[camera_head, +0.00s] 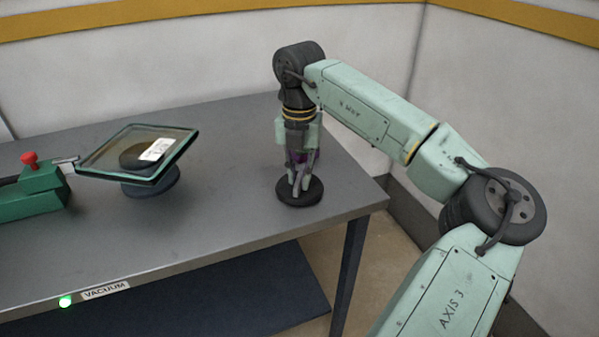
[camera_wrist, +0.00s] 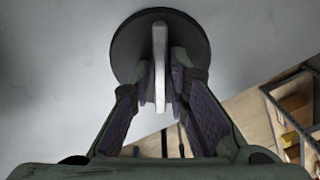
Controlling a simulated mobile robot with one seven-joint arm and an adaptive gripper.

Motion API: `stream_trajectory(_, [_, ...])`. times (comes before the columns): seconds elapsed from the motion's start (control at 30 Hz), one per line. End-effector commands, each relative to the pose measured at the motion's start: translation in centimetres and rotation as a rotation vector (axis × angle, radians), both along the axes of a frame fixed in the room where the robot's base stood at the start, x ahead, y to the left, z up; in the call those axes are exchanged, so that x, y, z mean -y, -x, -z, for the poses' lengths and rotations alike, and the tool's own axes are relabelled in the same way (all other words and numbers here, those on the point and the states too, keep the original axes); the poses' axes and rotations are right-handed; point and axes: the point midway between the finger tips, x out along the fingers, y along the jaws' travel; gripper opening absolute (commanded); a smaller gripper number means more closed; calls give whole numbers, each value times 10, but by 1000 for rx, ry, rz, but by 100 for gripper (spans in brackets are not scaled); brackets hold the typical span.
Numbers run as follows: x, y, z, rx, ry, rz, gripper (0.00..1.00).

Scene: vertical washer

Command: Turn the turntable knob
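The turntable knob is a round black disc (camera_head: 312,195) lying flat near the right end of the grey table. In the wrist view the black disc (camera_wrist: 128,45) carries a thin pale upright grip bar (camera_wrist: 159,45) across its middle. My gripper (camera_head: 298,187) points straight down over the disc. In the wrist view the fingers of my gripper (camera_wrist: 161,78) stand on either side of the pale bar, very close to it. I cannot tell whether both pads touch it.
A tilted glass-topped plate (camera_head: 110,165) with a white label stands on a dark round base (camera_head: 152,188) to the left. A green device with a red knob (camera_head: 30,158) sits at the far left. The grey tabletop (camera_head: 235,185) between is clear. The table's right edge is close to the disc.

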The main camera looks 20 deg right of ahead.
Motion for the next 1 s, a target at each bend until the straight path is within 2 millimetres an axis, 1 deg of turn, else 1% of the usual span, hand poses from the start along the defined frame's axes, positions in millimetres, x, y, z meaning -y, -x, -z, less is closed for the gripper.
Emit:
stream_trajectory(0.03, [0,0,0,0,0,0,11])
stream_trajectory(0.2, [0,0,0,0,0,0,0])
stream_trajectory(0.67, [0,0,0,1,0,-13,0])
stream_trajectory(0.87, [0,0,1,2,1,-83,0])
stream_trajectory(1.0, [0,-1,1,2,1,-176,0])
